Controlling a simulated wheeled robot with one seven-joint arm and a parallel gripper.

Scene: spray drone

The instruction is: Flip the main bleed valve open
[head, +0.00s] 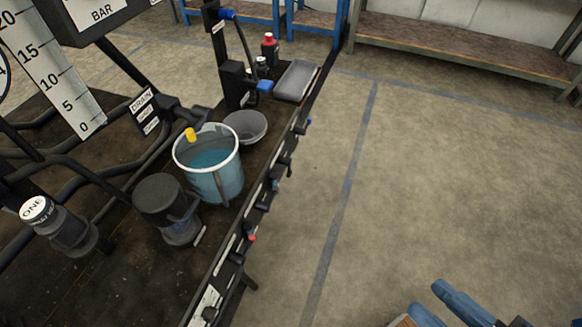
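No valve in the head view carries a label I can read as main bleed. A black upright post at the back of the bench bears an upper blue handle (227,14) and a lower blue handle (265,86). A black fitting (182,108) stands beside a white tag reading DRAIN (144,107). I cannot tell which of these, if any, is the main bleed valve. My gripper (427,298) is at the bottom right, over the floor, well away from the bench. Its two blue fingers look apart and empty; the rest is cut off.
On the dark bench (105,275) stand a clear bucket of blue liquid (218,185), a grey bowl (246,125), a dark canister (168,205) and a grey tray (297,80). Small fittings line its right edge. Floor to the right is clear up to a long rear bench (460,40).

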